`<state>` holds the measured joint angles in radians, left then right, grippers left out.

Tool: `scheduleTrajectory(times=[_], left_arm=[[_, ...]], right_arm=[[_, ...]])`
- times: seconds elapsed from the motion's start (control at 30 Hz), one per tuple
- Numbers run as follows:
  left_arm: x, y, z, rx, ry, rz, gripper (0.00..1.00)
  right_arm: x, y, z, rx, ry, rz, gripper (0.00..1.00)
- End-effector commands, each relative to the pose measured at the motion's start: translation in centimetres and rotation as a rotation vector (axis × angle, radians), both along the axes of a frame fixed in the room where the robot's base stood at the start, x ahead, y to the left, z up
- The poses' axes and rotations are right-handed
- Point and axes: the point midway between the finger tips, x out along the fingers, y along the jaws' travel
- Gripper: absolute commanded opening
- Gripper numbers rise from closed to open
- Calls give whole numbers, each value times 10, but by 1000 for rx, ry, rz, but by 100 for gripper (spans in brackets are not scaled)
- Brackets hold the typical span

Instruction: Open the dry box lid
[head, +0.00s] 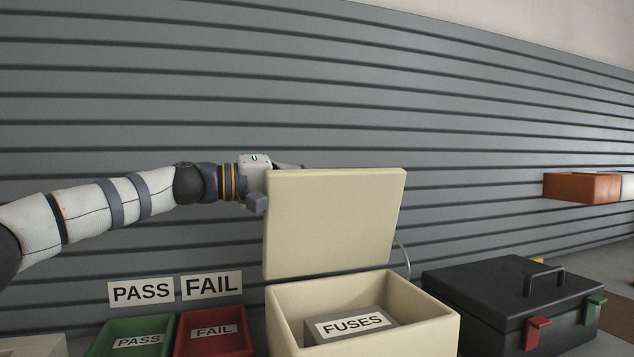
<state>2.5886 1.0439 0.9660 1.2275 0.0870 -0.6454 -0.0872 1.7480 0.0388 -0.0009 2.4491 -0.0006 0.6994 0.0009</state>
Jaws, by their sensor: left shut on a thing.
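The cream dry box (446,318) stands at the lower middle of the head view, cut off by the bottom edge. Its lid (335,222) is raised and stands about upright above the box's back side, so the inside shows. A grey block labelled FUSES (350,325) is inside. My left gripper (262,184) is at the lid's upper left edge, shut on the lid. Its fingertips are partly hidden behind the lid. My right gripper is not in view.
A green PASS bin (133,338) and a red FAIL bin (213,330) stand left of the box. A black case (480,300) with a handle and red and green latches is at right. An orange-brown box (582,187) is at far right. A grey slatted wall rises behind.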

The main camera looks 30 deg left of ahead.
Motion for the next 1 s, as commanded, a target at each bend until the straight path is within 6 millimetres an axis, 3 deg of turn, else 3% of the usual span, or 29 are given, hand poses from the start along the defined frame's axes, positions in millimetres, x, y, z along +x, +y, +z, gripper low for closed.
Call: scheduleTrajectory(times=[0.2, 0.23, 0.3, 0.33, 0.87, 1.0], left_arm=[[0, -1, -2, 3, 2, -2, 0], [0, -1, -2, 4, 2, -3, 13], [0, -1, -2, 3, 3, -3, 28], [0, -1, -2, 3, 4, -2, 30], [0, 0, -3, 3, 5, -2, 30], [-8, 8, -1, 3, 2, 0, 30]], right_arm=[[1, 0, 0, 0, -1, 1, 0], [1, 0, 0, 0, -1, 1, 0], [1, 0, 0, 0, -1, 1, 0], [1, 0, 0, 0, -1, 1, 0], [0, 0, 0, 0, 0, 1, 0], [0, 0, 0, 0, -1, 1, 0]])
